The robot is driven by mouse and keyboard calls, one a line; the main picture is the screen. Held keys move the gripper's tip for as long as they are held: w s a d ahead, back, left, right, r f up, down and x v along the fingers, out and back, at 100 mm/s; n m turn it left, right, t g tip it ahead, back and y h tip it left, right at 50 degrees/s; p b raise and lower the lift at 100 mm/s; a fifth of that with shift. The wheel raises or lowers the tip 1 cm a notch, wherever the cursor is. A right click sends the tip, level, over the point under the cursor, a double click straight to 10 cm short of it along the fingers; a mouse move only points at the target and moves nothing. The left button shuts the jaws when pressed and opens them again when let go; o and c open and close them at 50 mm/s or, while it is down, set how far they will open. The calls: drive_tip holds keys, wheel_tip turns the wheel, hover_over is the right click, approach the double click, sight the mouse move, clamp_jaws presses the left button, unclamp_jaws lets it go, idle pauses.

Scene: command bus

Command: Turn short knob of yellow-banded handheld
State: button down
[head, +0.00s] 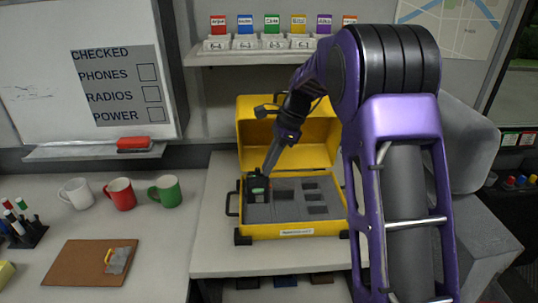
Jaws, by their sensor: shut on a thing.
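A dark handheld (257,189) with a small green screen stands at the left end of the open yellow case. Its yellow band is too small to make out. My gripper (266,171) reaches down from the upper right and is shut at the top of the handheld. Its fingertips meet the handheld's upper end, where the knobs are too small and hidden to tell apart.
The yellow case (295,231) has grey foam with several empty cutouts and a raised lid behind my gripper. White, red and green mugs (120,194) stand to the left. A brown clipboard (80,263) lies in front of them. A shelf (250,60) is above.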

drive_tip(key=shift+n+p, duration=0.45)
drive_tip(key=shift+n, duration=0.15)
drive_tip(key=c, duration=0.8)
unclamp_jaws()
drive_tip(key=shift+c, duration=0.2)
drive_tip(key=v, duration=1.7)
drive_tip(key=shift+w+r+p, duration=0.25)
drive_tip(key=shift+w+p, duration=0.1)
drive_tip(key=shift+p, duration=0.05)
drive_tip(key=shift+a, duration=0.1)
